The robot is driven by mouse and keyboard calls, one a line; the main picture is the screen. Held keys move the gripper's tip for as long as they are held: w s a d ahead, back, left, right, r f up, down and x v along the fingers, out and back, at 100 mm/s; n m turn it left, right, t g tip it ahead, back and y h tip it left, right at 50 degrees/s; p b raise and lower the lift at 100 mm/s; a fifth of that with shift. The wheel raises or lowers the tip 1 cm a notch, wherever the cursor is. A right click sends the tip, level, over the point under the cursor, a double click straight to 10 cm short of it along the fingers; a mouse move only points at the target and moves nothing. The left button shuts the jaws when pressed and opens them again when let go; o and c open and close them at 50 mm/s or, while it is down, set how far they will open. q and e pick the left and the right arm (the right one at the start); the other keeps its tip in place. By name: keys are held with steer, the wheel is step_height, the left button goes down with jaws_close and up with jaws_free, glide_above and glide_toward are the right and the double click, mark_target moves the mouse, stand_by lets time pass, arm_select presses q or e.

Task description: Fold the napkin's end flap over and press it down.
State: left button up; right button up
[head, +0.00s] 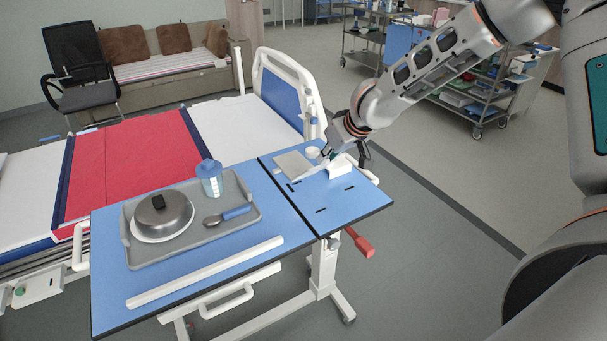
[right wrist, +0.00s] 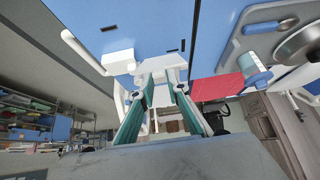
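A flat, pale grey-beige square (head: 293,164), which looks like the napkin, lies on the blue side leaf of the overbed table. Its flap cannot be made out clearly. My right gripper (head: 329,152) is low over the leaf, just right of the square, beside a small white block (head: 342,166). In the right wrist view its two green-padded fingers (right wrist: 159,77) stand apart with a gap between the tips. A white piece (right wrist: 160,63) shows at the fingertips; whether they touch it I cannot tell. My left gripper is not in view.
A grey tray (head: 250,222) with a covered plate, a cup and a spoon sits on the main tabletop (head: 108,290). A white bar (head: 205,273) lies along the front. The leaf's front part is clear.

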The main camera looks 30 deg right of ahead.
steer(key=shift+w+a+r, duration=0.1)
steer(key=shift+w+r, duration=0.55)
steer(key=shift+w, duration=0.35)
steer(key=shift+w+a+r, duration=0.1)
steer(key=shift+w+r, duration=0.5)
steer(key=shift+w, duration=0.35)
steer(key=shift+w+r, duration=0.15)
steer(key=shift+w, duration=0.25)
steer(key=shift+w+a+r, duration=0.1)
steer(key=shift+w+r, duration=0.2)
steer(key=shift+w, duration=0.6)
steer(key=shift+w+a+r, duration=0.1)
steer(key=shift+w+r, duration=0.15)
steer(key=shift+w, duration=0.65)
steer(key=shift+w, duration=0.1)
steer(key=shift+w+a, duration=0.15)
steer(key=shift+w, duration=0.95)
steer(key=shift+w+a, duration=0.1)
steer(key=shift+w, duration=0.95)
